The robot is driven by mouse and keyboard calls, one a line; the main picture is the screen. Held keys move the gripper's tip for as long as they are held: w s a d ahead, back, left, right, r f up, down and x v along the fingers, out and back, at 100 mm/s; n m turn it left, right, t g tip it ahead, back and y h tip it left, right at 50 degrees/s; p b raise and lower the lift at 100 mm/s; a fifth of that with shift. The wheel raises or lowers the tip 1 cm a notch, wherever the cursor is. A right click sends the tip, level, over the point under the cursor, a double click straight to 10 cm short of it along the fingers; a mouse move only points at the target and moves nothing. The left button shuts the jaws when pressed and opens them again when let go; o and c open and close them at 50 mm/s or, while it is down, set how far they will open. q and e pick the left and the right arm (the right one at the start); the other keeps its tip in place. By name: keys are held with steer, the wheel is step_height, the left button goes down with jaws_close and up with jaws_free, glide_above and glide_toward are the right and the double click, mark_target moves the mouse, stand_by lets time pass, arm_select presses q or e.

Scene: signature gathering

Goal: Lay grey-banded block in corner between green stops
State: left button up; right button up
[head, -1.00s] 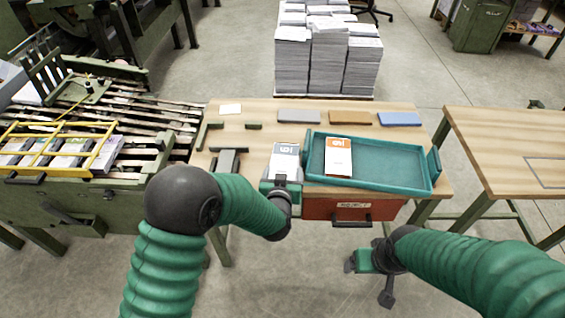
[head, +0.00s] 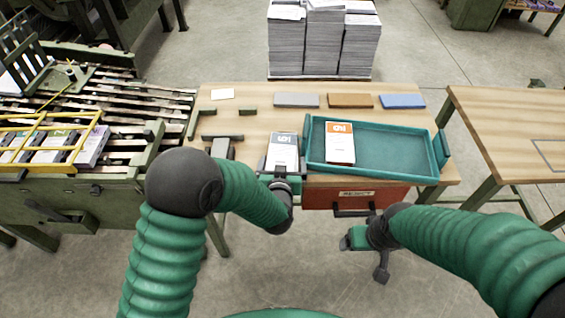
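The grey-banded block (head: 284,152) is white with a grey band at its far end. It is at the table's front edge, left of the teal tray (head: 400,171). My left gripper (head: 283,173) is at its near end, with its fingers around or beside it. I cannot tell whether they press on it or whether the block is lifted. The green stops are a long bar (head: 193,124) and a short bar (head: 249,112) at the table's left; the corner between them is bare. My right gripper (head: 358,240) is low in front of the table, away from the blocks; its finger opening is unclear.
An orange-banded block (head: 340,143) lies in the tray. Grey (head: 297,100), brown (head: 349,101) and blue (head: 402,101) pads line the back. A white card (head: 222,94) lies back left. A dark fixture (head: 222,146) stands between the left gripper and the stops.

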arm_select(q)
steer(key=shift+a, duration=0.25)
steer(key=p+v, duration=0.6)
steer(key=v, duration=1.1)
steer(key=shift+a+f, duration=0.15)
steer(key=shift+a, duration=0.15)
arm_select(e)
steer(key=w+v, duration=0.1)
steer(key=v, duration=0.5)
steer(key=shift+w+a+r, duration=0.15)
steer(key=shift+a+r, duration=0.05)
steer(key=shift+r, duration=0.1)
